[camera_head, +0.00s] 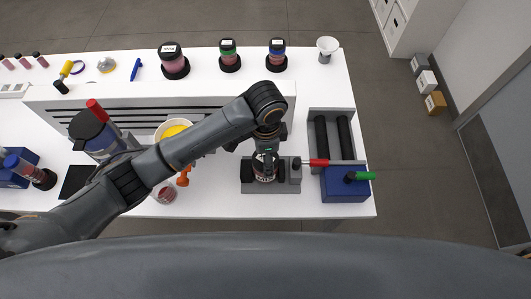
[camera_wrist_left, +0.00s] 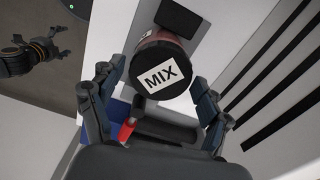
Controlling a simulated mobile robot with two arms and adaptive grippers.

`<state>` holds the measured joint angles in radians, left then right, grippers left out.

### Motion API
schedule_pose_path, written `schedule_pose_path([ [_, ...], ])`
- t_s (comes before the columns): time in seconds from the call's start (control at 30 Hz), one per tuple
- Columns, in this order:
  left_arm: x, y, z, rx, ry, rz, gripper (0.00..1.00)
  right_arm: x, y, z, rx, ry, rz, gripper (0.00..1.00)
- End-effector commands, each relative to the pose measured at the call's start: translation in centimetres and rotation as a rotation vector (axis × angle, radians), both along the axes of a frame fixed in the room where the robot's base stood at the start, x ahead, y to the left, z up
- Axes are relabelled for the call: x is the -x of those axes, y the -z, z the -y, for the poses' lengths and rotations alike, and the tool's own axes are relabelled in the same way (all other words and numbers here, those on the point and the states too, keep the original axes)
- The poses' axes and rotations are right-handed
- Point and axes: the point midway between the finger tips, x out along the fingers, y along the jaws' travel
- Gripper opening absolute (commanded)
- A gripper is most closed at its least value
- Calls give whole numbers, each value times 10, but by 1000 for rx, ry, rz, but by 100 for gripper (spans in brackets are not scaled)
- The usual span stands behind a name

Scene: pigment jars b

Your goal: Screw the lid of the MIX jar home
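The MIX jar (camera_head: 264,172) stands in a dark clamp on a grey base (camera_head: 270,188) near the table's front edge, partly hidden by my left arm. In the left wrist view its black lid (camera_wrist_left: 175,55) carries a white MIX label, with pinkish jar wall behind. My left gripper (camera_head: 268,148) is above the jar. In the left wrist view its two fingers (camera_wrist_left: 158,78) are spread on either side of the lid, with visible gaps. My right gripper (camera_wrist_left: 64,42) shows at the upper left of that view, empty with fingers apart, away from the jar.
A red handle (camera_head: 318,162) sticks out right of the clamp. Beside it are a grey roller unit (camera_head: 332,130) and a blue block (camera_head: 343,190) with a green handle (camera_head: 362,176). A small jar (camera_head: 165,193) stands left. Several jars and a white funnel (camera_head: 327,45) line the back.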

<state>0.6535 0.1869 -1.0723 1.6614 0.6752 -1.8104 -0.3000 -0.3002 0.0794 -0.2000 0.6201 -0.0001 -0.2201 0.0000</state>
Motion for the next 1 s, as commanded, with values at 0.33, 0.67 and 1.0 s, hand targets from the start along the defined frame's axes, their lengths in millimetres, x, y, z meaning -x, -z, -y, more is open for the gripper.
schedule_pose_path([
  [0.33,-1,-1,0,1,-2,2,93,0,0,1,1,0,0,83],
  [0.67,-2,-39,1,4,-1,6,93,0,0,1,1,0,0,83],
  [1.0,-3,-106,0,0,0,8,93,0,0,1,1,0,0,83],
])
